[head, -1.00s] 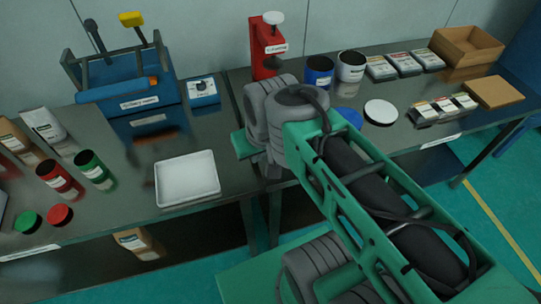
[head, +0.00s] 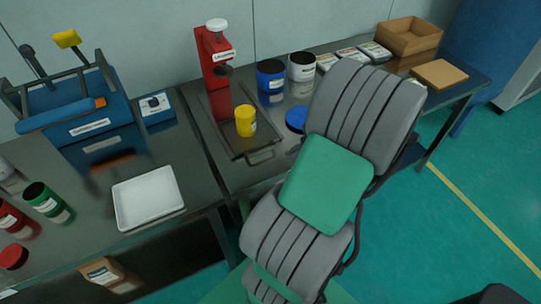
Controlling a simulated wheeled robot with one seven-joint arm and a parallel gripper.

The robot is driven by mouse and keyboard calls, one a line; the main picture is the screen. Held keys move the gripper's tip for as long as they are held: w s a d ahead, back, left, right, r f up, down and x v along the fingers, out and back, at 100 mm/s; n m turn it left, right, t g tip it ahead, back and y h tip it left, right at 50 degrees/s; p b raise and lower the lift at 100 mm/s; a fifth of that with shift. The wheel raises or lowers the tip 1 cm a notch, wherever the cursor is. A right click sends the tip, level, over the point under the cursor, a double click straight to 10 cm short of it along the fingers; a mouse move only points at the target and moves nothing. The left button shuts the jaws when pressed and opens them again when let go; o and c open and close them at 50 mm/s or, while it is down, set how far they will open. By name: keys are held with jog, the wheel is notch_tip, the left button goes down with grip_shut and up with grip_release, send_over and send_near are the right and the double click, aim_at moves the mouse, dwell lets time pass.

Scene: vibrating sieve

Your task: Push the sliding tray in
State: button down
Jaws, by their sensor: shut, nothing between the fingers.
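The red upright machine (head: 210,75) with a white knob stands near the back of the right-hand table. A dark sliding tray (head: 263,140) extends from its base toward the table's front edge, with a loop handle (head: 262,157) at its near end. A yellow container (head: 245,121) stands on the tray, close in front of the red column. My gripper is not visible; my grey and green arm fills the middle right, to the right of the tray. I cannot tell from this view how far the tray is out.
A white tray (head: 148,197) lies on the left table, near a blue machine (head: 95,120). A wooden box (head: 410,36) stands at the far right.

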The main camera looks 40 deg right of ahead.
jog(key=p+x, duration=0.2)
jog(key=x, duration=0.6)
jog(key=shift+w+d+f, duration=0.1)
jog(key=shift+w+f, duration=0.05)
jog(key=shift+f, duration=0.3)
jog(key=w, duration=0.1)
jog(key=w+d+p, duration=0.1)
jog(key=w, duration=0.1)
jog(key=shift+w+p, duration=0.3)
jog(key=shift+w, duration=0.35)
jog(key=shift+d, duration=0.1)
